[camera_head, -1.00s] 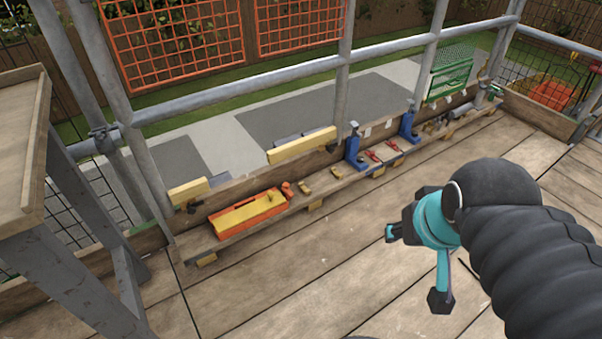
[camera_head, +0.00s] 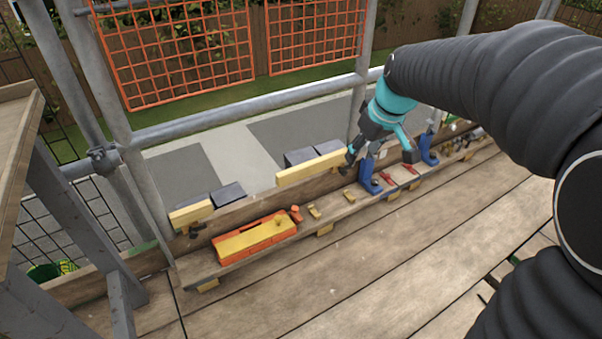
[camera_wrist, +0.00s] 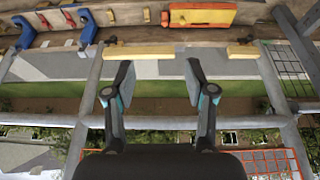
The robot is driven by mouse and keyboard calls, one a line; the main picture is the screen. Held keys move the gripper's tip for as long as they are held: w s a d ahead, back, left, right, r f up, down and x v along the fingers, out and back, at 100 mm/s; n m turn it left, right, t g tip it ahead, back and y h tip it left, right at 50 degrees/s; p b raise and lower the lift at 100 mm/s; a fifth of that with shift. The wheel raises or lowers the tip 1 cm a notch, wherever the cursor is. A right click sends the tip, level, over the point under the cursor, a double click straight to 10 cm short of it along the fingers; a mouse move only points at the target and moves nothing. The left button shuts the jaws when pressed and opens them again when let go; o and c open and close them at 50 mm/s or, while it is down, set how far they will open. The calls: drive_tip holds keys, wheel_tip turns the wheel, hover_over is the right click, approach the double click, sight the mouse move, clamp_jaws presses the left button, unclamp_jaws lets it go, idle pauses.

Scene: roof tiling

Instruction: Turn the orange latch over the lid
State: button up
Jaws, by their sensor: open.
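An orange box with a yellow lid (camera_head: 250,239) lies on the wooden ledge, left of centre in the head view. It also shows upside down at the top of the wrist view (camera_wrist: 205,14). A small orange piece (camera_head: 295,213) stands at the box's right end and looks like the latch; it also shows at the box's left end in the wrist view (camera_wrist: 165,18). Its exact position relative to the lid is too small to tell. My gripper (camera_head: 379,157) is open and empty, right of the box near the blue clamps. Its two fingers (camera_wrist: 158,82) stand wide apart in the wrist view.
Two blue clamps (camera_head: 368,176) stand on the ledge (camera_head: 335,207) right of the box, with red tools (camera_head: 391,180) between them. Yellow blocks (camera_head: 312,168) lie along the back edge. A grey scaffold rail (camera_head: 240,120) runs behind. The plank floor in front is clear.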

drive_tip(key=w+a+f+n+g, duration=0.1)
drive_tip(key=w+a+f+n, duration=0.15)
drive_tip(key=w+f, duration=0.5)
drive_tip(key=n+g+y+b, duration=0.1)
drive_tip(key=n+g+y, duration=0.1)
drive_tip(key=n, duration=0.5)
hover_over(295, 208)
drive_tip(key=s+d, duration=0.1)
drive_tip(key=d, duration=0.5)
wheel_tip(295, 208, down, 27)
drive_tip(key=shift+m+y, duration=0.25)
drive_tip(key=shift+y, duration=0.05)
drive_tip(key=x, duration=1.3)
drive_tip(key=shift+w+a+f, duration=0.15)
drive_tip(key=shift+f, duration=0.25)
clamp_jaws()
